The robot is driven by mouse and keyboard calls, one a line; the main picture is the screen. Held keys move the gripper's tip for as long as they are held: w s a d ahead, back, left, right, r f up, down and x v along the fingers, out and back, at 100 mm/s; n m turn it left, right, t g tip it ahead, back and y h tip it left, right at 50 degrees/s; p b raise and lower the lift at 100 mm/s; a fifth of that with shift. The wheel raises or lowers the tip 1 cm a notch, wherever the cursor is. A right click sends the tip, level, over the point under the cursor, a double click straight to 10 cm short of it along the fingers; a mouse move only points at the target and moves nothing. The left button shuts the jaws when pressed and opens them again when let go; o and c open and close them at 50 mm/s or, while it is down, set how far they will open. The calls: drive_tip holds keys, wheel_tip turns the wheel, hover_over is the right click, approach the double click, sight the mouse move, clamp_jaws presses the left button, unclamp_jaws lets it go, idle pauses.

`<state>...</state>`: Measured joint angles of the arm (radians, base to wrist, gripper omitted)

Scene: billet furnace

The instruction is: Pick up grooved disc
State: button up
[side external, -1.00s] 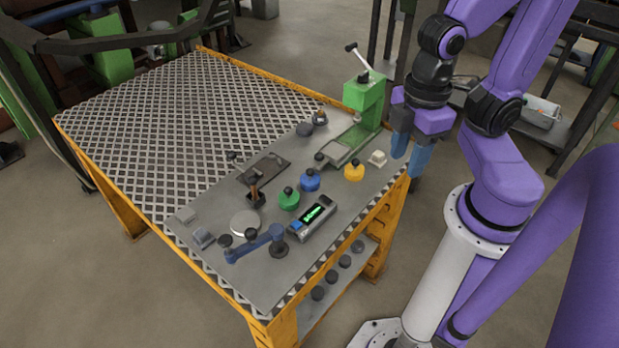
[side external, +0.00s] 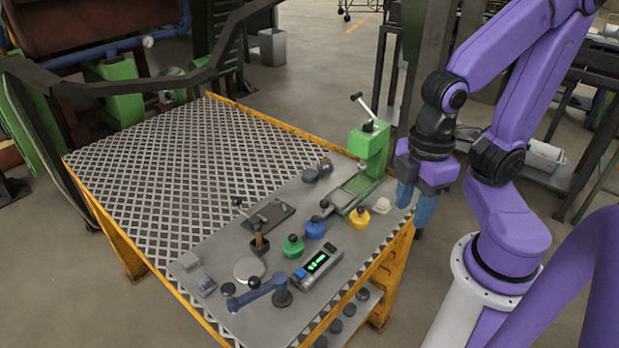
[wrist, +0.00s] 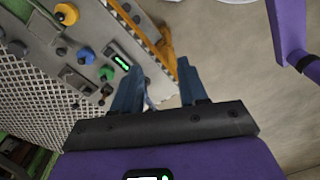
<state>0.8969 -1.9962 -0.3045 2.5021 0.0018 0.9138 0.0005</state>
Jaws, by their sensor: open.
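No groove can be made out on any disc, so I cannot tell which one is the grooved disc. A pale round disc (side external: 249,270) lies flat at the left of the grey plate, beside a small dark disc (side external: 228,289). A dark grey disc (side external: 310,175) lies near the back edge. Several dark discs sit on the lower shelf, one of them here (side external: 349,310). My gripper (side external: 415,203) is open and empty, its blue fingers pointing down by the table's right corner.
Green (side external: 292,247), blue (side external: 315,228) and yellow (side external: 358,218) knobbed pieces stand on the plate. A green press (side external: 369,150) with a lever rises at the back right. A blue jointed arm (side external: 257,292) and a display device (side external: 317,267) lie in front. The perforated tabletop (side external: 150,180) is clear.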

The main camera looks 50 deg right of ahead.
idle(0.4)
drive_tip(key=o, duration=0.9)
